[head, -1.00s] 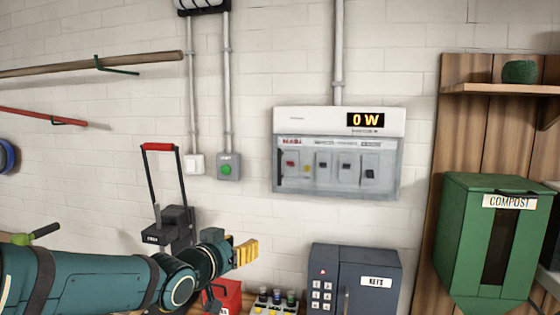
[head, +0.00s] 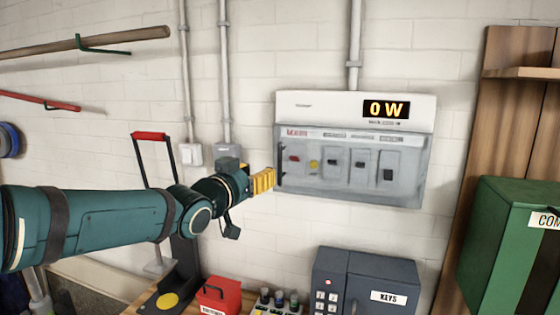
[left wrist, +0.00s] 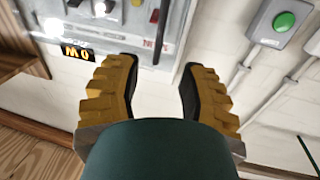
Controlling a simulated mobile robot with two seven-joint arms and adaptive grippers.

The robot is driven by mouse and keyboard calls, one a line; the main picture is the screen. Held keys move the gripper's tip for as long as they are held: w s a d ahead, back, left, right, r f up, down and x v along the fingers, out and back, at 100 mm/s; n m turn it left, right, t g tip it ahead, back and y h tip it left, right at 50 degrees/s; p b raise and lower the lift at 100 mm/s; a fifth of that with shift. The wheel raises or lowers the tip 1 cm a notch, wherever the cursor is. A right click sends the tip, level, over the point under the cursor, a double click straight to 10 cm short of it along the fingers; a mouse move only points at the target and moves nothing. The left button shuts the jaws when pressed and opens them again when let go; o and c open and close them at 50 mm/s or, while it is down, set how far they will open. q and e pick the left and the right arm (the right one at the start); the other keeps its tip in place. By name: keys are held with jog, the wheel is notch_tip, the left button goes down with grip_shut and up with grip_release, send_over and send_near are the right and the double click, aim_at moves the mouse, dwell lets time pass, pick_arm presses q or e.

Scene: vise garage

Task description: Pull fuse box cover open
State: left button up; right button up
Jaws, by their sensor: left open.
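The fuse box (head: 290,105) is a white and grey wall box with a "0 W" display. Its grey, see-through cover (head: 400,190) is shut over a row of switches. A dark upright handle (head: 281,166) shows at the cover's left edge. My left gripper (head: 268,180) has yellow fingers and is just left of the handle, seemingly apart from it. In the left wrist view the gripper (left wrist: 150,88) is open and empty, with bare wall between its fingers. The fuse box (left wrist: 125,30) appears there upside down, at the top left. My right gripper is out of view.
A grey box with a green button (left wrist: 282,22) is on the wall beside the gripper. A dark key safe (head: 365,280), a red box (head: 220,296) and several small bottles stand below. A green compost bin (head: 510,240) is at the right.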

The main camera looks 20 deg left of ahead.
pick_arm(q)
jog(key=p, duration=0.2)
send_over(279, 185)
jog(key=shift+w+f, duration=0.1)
jog(key=shift+w, duration=0.2)
grip_shut()
